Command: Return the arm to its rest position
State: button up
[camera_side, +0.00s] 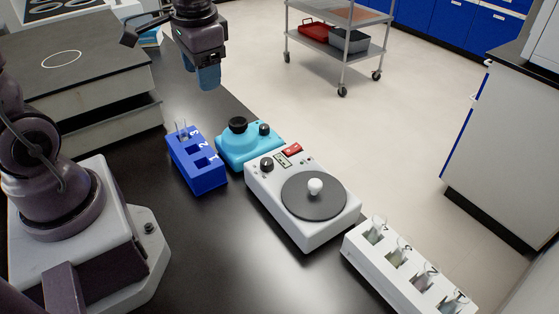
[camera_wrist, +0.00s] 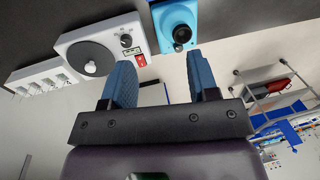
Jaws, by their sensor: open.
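My gripper (camera_side: 208,77) hangs in the air above the far end of the black bench, past the blue rack and the cyan device. In the wrist view its two blue fingers (camera_wrist: 163,88) stand apart with nothing between them, so it is open and empty. My arm reaches down from the top of the side view, and most of it is out of the picture there.
A blue numbered rack (camera_side: 196,172) holds a tube at its far end. Beside it stand a cyan device (camera_side: 233,151), a white device with a dark round plate (camera_side: 315,195) and a white rack (camera_side: 362,262) of several vessels. Dark-topped boxes (camera_side: 105,72) stand left. The air around the gripper looks clear.

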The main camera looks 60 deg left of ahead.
jog(key=s+d+r+t+h, duration=0.1)
jog(key=s+d+r+t, duration=0.4)
jog(key=s+r, duration=0.3)
jog(key=shift+s+d+h, duration=0.15)
jog(key=shift+d+h, duration=0.25)
